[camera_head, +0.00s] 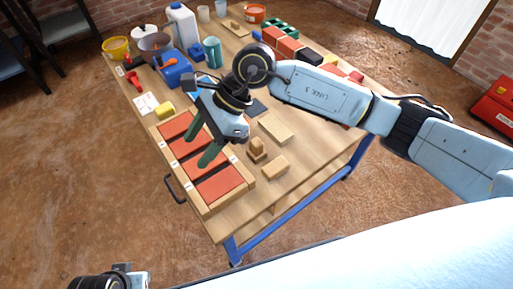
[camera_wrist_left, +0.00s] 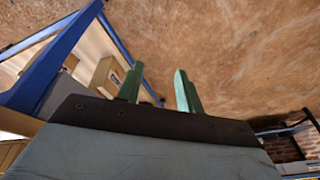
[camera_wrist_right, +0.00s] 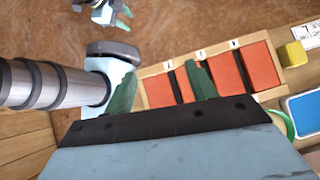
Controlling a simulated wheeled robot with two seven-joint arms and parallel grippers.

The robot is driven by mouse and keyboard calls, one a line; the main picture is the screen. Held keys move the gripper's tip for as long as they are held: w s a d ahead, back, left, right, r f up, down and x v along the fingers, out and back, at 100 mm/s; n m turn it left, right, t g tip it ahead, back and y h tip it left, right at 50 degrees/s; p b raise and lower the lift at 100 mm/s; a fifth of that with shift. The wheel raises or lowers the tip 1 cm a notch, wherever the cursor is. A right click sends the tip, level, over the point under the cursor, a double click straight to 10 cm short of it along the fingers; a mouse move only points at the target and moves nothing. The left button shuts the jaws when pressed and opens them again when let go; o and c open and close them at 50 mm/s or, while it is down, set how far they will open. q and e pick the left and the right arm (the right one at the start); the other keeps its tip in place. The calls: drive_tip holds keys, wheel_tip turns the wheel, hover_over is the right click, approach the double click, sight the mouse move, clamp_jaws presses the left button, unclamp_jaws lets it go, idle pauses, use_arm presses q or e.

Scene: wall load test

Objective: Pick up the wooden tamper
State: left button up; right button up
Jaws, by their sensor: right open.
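The wooden tamper (camera_head: 257,151), a small light-brown block with an upright knob, stands on the workbench (camera_head: 235,212) right of the brick tray in the head view. I cannot make it out in either wrist view. My right gripper (camera_head: 197,152) is open and empty, its green fingers pointing down over the brick tray, left of the tamper and apart from it. Its fingers also show in the right wrist view (camera_wrist_right: 160,70). My left gripper (camera_wrist_left: 158,68) is open and empty, low beside the bench; the left wrist view shows floor beyond its fingers.
The wooden tray (camera_head: 214,208) holds red slabs in compartments. Wooden blocks (camera_head: 275,167) and (camera_head: 278,128) lie close to the tamper. A yellow block (camera_head: 165,111), blue case (camera_head: 174,70), white jug (camera_head: 181,24) and teal cup (camera_head: 212,52) stand farther back. A blue frame (camera_head: 290,210) edges the bench.

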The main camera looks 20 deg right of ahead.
sight(257, 142)
drive_tip(key=w+d+f+n+t+h, duration=0.1)
drive_tip(key=w+d+h, duration=0.25)
drive_tip(key=d, duration=0.35)
drive_tip(key=w+d+t+h, duration=0.1)
drive_tip(key=w+d+h, duration=0.2)
drive_tip(key=d+h, duration=0.3)
drive_tip(key=shift+y, duration=0.75)
drive_tip(key=f, duration=0.2)
drive_tip(key=f+b, duration=0.1)
drive_tip(key=f, duration=0.4)
drive_tip(key=shift+s+d+f+b, duration=0.1)
drive_tip(key=shift+s+d+b, duration=0.15)
drive_tip(key=shift+d+b, duration=0.15)
drive_tip(key=shift+f, duration=0.6)
wheel_tip(257, 142, down, 3)
drive_tip(key=shift+w+r+b, duration=0.1)
drive_tip(key=shift+w+b, duration=0.05)
drive_tip(key=shift+b, duration=0.7)
drive_tip(key=shift+f, duration=0.9)
use_arm(q)
drive_tip(key=d+r+t+h, duration=0.1)
drive_tip(key=d+r+t, duration=0.1)
drive_tip(key=r, duration=0.6)
drive_tip(key=shift+w+d+r, duration=0.3)
drive_tip(key=shift+w+d, duration=0.1)
drive_tip(key=shift+d, duration=0.3)
use_arm(e)
drive_tip(key=shift+c, duration=0.5)
drive_tip(key=c, duration=0.9)
